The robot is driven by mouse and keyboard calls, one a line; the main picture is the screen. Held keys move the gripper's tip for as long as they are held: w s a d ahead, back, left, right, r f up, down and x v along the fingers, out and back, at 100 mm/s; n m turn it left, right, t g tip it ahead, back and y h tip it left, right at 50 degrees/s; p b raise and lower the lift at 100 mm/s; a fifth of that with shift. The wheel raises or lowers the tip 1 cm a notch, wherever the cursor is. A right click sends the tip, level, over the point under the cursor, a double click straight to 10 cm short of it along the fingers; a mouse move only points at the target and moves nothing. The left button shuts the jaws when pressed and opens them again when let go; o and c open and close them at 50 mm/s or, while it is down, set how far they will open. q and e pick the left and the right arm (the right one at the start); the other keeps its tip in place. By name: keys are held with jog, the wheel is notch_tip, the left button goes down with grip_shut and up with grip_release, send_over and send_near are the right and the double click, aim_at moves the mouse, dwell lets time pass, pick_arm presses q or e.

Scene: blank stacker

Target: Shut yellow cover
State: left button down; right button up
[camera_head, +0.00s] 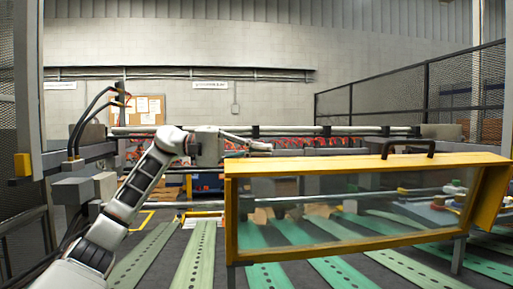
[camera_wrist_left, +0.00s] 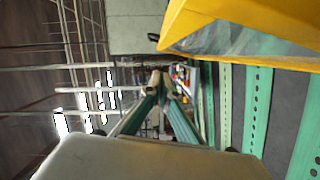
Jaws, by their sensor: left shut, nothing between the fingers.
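The yellow cover (camera_head: 345,248) is a long yellow frame with a clear window, at the right of the head view. A black handle (camera_head: 408,144) stands on its top edge towards the right. My left gripper (camera_head: 262,147) is shut and empty, level with the top of the cover near its left top corner, and seems apart from it. In the left wrist view the shut fingers (camera_wrist_left: 157,82) point away, and the yellow frame (camera_wrist_left: 215,18) shows at the upper right. My right gripper is out of view.
Green perforated strips (camera_head: 195,255) run over the dark floor beneath. Pale horizontal rails (camera_head: 350,130) cross behind the cover. A mesh fence (camera_head: 400,95) stands at the right. Small brown pieces (camera_head: 262,215) show through the window.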

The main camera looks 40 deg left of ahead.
pick_arm(q)
jog(key=w+d+f+p, duration=0.1)
jog(key=d, duration=0.6)
jog(key=shift+w+d, duration=0.25)
jog(key=shift+d, duration=0.15)
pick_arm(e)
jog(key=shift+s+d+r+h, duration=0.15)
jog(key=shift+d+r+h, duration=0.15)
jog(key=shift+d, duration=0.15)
pick_arm(q)
jog(key=shift+f, duration=0.1)
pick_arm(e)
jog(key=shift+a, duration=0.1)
